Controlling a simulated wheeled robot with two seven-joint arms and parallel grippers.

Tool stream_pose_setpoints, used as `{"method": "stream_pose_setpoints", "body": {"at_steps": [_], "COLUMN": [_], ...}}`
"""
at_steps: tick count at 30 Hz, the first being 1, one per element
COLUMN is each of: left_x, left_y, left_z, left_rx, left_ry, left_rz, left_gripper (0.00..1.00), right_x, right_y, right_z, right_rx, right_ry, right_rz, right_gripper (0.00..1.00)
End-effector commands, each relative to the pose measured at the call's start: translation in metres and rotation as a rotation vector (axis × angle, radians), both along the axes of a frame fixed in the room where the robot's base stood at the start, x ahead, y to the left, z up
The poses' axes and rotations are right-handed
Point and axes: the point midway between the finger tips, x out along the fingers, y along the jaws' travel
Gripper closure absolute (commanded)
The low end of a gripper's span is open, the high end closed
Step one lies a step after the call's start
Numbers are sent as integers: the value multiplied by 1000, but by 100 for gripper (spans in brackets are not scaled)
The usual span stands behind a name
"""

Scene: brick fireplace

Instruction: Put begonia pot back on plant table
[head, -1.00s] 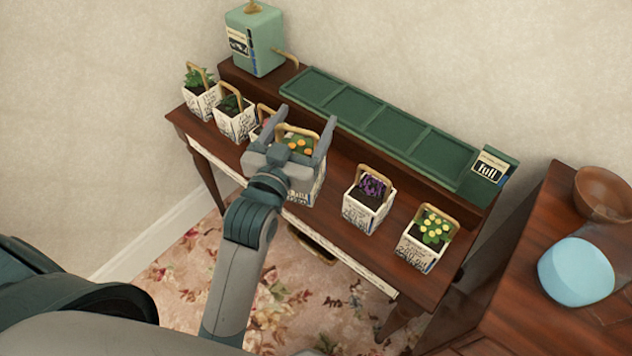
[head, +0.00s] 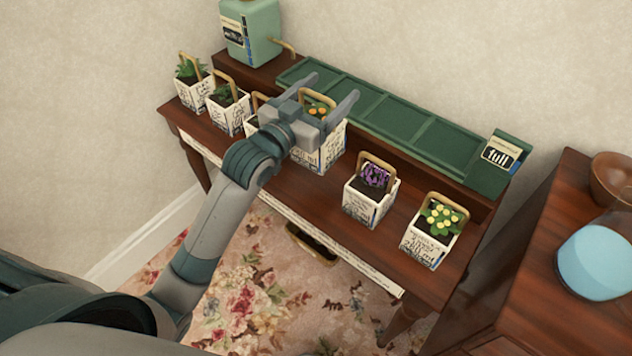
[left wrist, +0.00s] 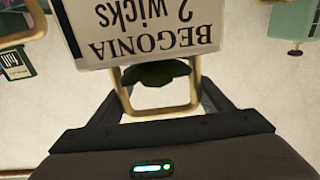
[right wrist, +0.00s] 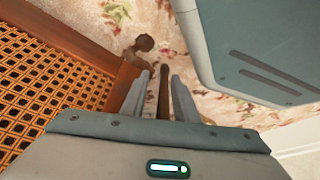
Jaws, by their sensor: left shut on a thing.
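My left gripper (head: 333,92) is shut on the wooden handle (left wrist: 194,85) of the begonia pot. The begonia pot (head: 322,150) is a white lettered box with orange flowers; in the left wrist view its label (left wrist: 150,32) reads BEGONIA, upside down. It hangs over the plant table (head: 288,178), between a partly hidden pot (head: 254,123) and the purple-flowered pot (head: 368,196). I cannot tell whether its base touches the tabletop. My right gripper (right wrist: 162,95) shows only in its wrist view, fingers a little apart, with a brown post visible between them.
A yellow-flowered pot (head: 428,240) stands right, two leafy pots (head: 193,92) (head: 229,115) left. A green tray (head: 385,125) and green canister (head: 252,35) are at the back. A cabinet with a blue vessel (head: 596,262) is right. A woven surface (right wrist: 50,85) lies beside my right gripper.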

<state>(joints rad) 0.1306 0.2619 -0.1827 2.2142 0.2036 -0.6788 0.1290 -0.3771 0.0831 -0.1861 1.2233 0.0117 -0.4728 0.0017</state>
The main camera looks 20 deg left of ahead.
Motion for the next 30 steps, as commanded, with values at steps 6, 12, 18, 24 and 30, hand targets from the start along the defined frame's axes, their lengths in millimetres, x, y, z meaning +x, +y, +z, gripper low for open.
{"method": "stream_pose_setpoints", "body": {"at_steps": [6,12,18,24,30], "left_x": [21,26,26,26,25], "left_y": [7,8,8,9,9], "left_z": [-6,-5,-5,-13,-39], "left_rx": [10,9,9,9,9], "left_ry": [9,15,15,18,20], "left_rz": [-47,-57,-57,-56,-56], "left_gripper": [80,80,80,80,80], "right_x": [10,12,12,12,11], "right_y": [-2,-2,-2,-2,-3], "right_z": [1,4,4,4,3], "right_rx": [-3,-5,-5,-5,-5], "right_ry": [12,15,15,16,19], "right_rz": [-6,-7,-7,-7,-7], "right_gripper": [72,72,72,72,72]}}
